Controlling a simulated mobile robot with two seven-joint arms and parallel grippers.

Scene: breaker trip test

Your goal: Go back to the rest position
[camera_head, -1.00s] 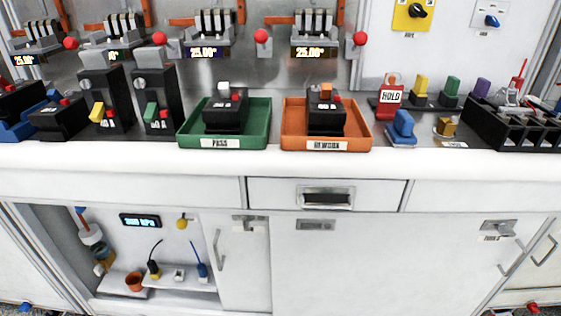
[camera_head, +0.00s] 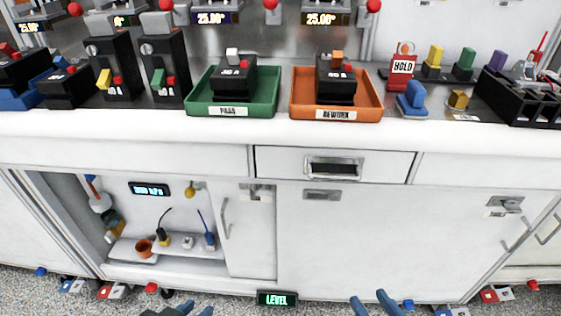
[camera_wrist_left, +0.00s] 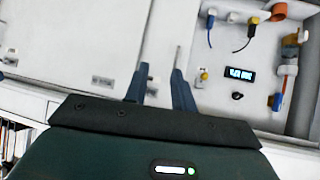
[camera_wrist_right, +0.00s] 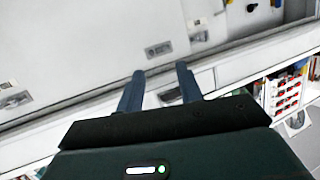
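My left gripper (camera_head: 196,308) shows at the bottom edge of the head view, in front of the cabinet and well below the bench top. In the left wrist view its two fingers (camera_wrist_left: 160,82) stand apart with nothing between them. My right gripper (camera_head: 375,302) is at the bottom edge of the head view, right of the LEVEL display. In the right wrist view its fingers (camera_wrist_right: 160,82) are apart and empty. Both grippers are clear of the bench and touch nothing that I can see.
On the bench, a green PASS tray (camera_head: 272,106) and an orange REWORK tray (camera_head: 376,108) each hold a black breaker. A red HOLD block (camera_head: 402,68) and a black rack (camera_head: 530,105) stand to the right. Below are a closed drawer (camera_head: 300,163) and an open cubby (camera_head: 120,246).

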